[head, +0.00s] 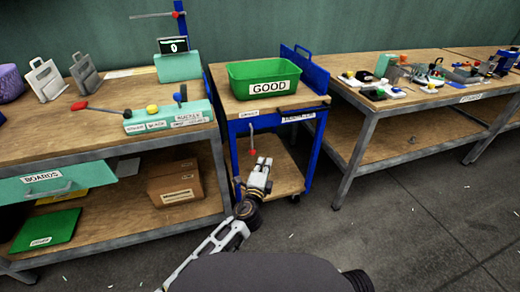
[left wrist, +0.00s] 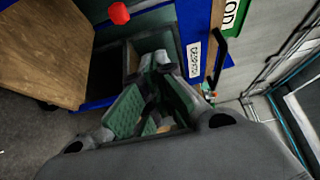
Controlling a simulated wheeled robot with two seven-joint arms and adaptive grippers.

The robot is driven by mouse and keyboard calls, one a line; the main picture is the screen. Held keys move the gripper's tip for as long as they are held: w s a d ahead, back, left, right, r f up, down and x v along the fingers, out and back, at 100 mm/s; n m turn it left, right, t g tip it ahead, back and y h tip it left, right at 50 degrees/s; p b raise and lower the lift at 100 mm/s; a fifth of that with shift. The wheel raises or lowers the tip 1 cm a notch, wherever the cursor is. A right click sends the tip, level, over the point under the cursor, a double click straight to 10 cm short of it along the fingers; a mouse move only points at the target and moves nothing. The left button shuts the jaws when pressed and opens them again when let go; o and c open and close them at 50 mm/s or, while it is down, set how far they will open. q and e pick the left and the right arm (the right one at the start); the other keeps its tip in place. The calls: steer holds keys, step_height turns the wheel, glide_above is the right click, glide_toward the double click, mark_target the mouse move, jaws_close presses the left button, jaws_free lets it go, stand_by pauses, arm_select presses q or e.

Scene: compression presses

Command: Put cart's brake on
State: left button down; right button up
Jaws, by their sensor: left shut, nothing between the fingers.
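The cart (head: 236,112) is blue with a wooden top and a wooden lower shelf, and stands between two workbenches. A lever with a red knob (head: 252,152) hangs down at its front left; the knob also shows at the top of the left wrist view (left wrist: 119,13). My left gripper (head: 265,162) is in front of the cart, just below and right of the knob. Its fingers are shut and empty in the left wrist view (left wrist: 155,62), apart from the red knob. A black handle (head: 298,107) is on the cart's front right. My right gripper is out of view.
A green bin marked GOOD (head: 265,82) stands on the cart's top. The left workbench (head: 60,135) holds a teal press with levers, and a cardboard box (head: 175,185) is beneath. The right bench (head: 400,103) carries several small parts. The floor (head: 400,220) at the right is mostly clear.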

arm_select(q)
steer(key=shift+r, duration=0.1)
steer(key=shift+w, duration=0.2)
steer(key=w+a+b, duration=0.1)
steer(key=w+b, duration=0.2)
steer(key=w, duration=0.6)
steer(key=shift+a, duration=0.4)
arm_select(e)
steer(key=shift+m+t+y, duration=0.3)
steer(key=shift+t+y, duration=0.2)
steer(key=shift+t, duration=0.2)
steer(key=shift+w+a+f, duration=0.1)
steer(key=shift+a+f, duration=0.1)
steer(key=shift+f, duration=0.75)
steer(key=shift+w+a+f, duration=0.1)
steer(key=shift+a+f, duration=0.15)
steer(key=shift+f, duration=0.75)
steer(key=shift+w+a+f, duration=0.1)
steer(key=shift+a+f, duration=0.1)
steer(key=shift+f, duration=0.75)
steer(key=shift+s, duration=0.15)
